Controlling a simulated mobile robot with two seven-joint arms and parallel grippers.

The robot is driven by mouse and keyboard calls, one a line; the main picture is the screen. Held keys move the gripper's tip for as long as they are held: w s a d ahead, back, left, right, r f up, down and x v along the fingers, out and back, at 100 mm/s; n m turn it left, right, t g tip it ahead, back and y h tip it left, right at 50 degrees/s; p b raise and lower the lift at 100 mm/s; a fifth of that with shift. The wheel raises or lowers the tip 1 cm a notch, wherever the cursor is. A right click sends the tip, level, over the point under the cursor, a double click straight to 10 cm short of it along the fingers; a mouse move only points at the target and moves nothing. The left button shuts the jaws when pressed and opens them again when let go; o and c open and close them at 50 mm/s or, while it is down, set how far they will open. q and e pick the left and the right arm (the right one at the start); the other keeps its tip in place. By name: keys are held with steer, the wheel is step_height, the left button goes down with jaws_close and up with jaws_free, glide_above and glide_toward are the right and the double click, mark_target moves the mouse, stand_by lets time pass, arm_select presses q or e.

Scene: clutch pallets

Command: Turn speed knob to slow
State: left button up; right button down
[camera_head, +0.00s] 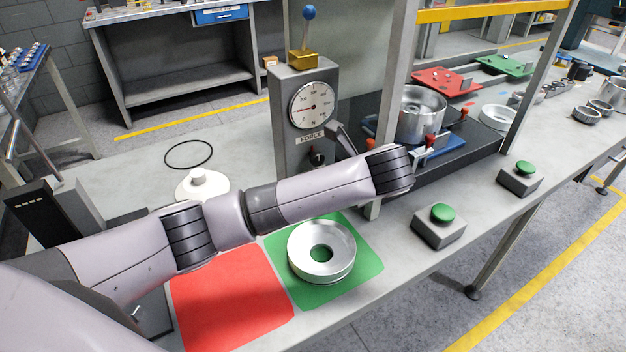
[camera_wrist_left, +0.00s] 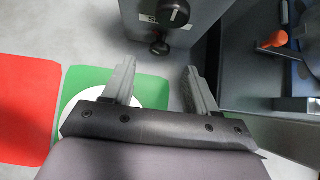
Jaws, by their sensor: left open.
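A grey box with a round dial gauge (camera_head: 312,105) and a "FORCE" label stands on the bench. A small black knob (camera_head: 317,158) is on its front face below the label. In the left wrist view the box front (camera_wrist_left: 145,10) shows a black knob (camera_wrist_left: 176,12) next to a partly visible label, and a smaller black knob (camera_wrist_left: 159,48) lower down. Neither knob's setting is readable. My left gripper (camera_wrist_left: 160,82) is open and empty, its fingers pointing towards the box and apart from the knobs. My left forearm crosses in front of the bench in the head view. My right gripper is out of view.
A silver ring part (camera_head: 321,248) lies on a green mat (camera_head: 365,270) beside a red mat (camera_head: 230,300). A press post (camera_head: 392,90) and a dark fixture base (camera_head: 470,140) stand right of the box. Green buttons (camera_head: 443,213) line the front edge.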

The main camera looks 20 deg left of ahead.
arm_select(q)
steer(key=shift+x, duration=3.55)
steer(key=c, duration=1)
steer(key=shift+c, duration=0.2)
steer(key=n+t+h, duration=0.1)
steer(key=t, duration=0.1)
steer(key=shift+s+a+f+n+t+h, duration=0.1)
steer(key=shift+s+a+n+t+h, duration=0.15)
steer(key=shift+n+t+h, duration=0.15)
steer(key=shift+s+n+t+h, duration=0.1)
steer(key=shift+n+t+h, duration=0.5)
steer(key=shift+t, duration=0.2)
